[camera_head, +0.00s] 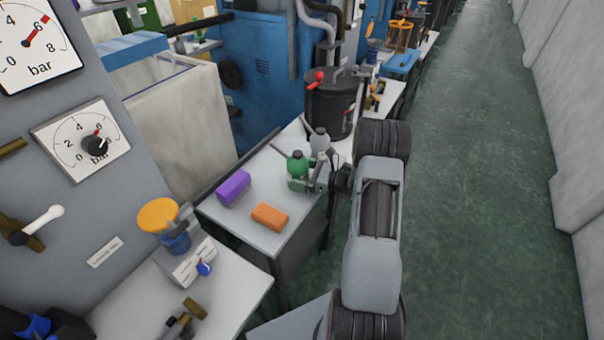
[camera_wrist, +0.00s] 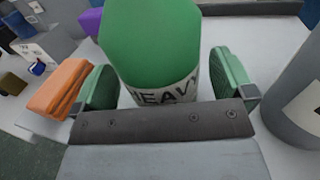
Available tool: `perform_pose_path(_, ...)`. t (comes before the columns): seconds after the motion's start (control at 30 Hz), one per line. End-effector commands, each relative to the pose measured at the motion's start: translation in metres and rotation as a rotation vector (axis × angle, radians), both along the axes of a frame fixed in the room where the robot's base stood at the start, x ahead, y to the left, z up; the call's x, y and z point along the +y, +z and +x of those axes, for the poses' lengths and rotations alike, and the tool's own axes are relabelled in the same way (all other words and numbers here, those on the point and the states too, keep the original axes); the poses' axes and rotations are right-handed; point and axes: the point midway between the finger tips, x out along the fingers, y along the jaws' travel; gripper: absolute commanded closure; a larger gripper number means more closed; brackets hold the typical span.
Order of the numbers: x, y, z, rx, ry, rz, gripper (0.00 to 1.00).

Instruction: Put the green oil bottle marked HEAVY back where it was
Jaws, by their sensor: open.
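The green oil bottle (camera_head: 298,166) stands on the white table in the head view, with a thin spout pointing up and left. In the wrist view the green bottle (camera_wrist: 150,45) fills the middle, and its white label reads HEAVY. My gripper (camera_wrist: 167,82) is open, with one green-padded finger on each side of the bottle. A gap shows between the bottle and the right finger; the left finger is close to it, and I cannot tell if it touches. The bottle's base is hidden. In the head view my gripper (camera_head: 311,182) is at the bottle, partly hidden by my arm.
A grey oil bottle (camera_head: 320,141) stands just behind the green one. A purple block (camera_head: 233,188) and an orange block (camera_head: 269,216) lie on the white table (camera_head: 240,222). A dark drum (camera_head: 331,104) stands at the back.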

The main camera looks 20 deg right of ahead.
Motion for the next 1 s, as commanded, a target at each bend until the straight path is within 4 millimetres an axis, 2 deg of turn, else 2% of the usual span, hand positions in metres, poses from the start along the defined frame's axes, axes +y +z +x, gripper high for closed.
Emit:
perform_pose_path(0.07, 0.0, 0.006, 0.0, -0.001, 0.0, -0.001, 0.0)
perform_pose_path(0.17, -0.01, 0.003, -0.008, 0.0, -0.004, 0.0, 0.0)
perform_pose_path(0.53, -0.062, 0.002, -0.056, 0.0, -0.005, 0.0, 0.0)
perform_pose_path(0.77, -0.082, 0.003, -0.075, 0.0, -0.002, 0.0, 0.0)
perform_pose_path(0.87, -0.08, 0.006, -0.079, 0.0, 0.022, -0.02, 0.0)
perform_pose_path(0.97, -0.059, 0.018, -0.08, -0.001, 0.113, -0.104, 0.0)
perform_pose_path(1.0, -0.045, 0.025, -0.082, -0.002, 0.171, -0.157, 0.0)
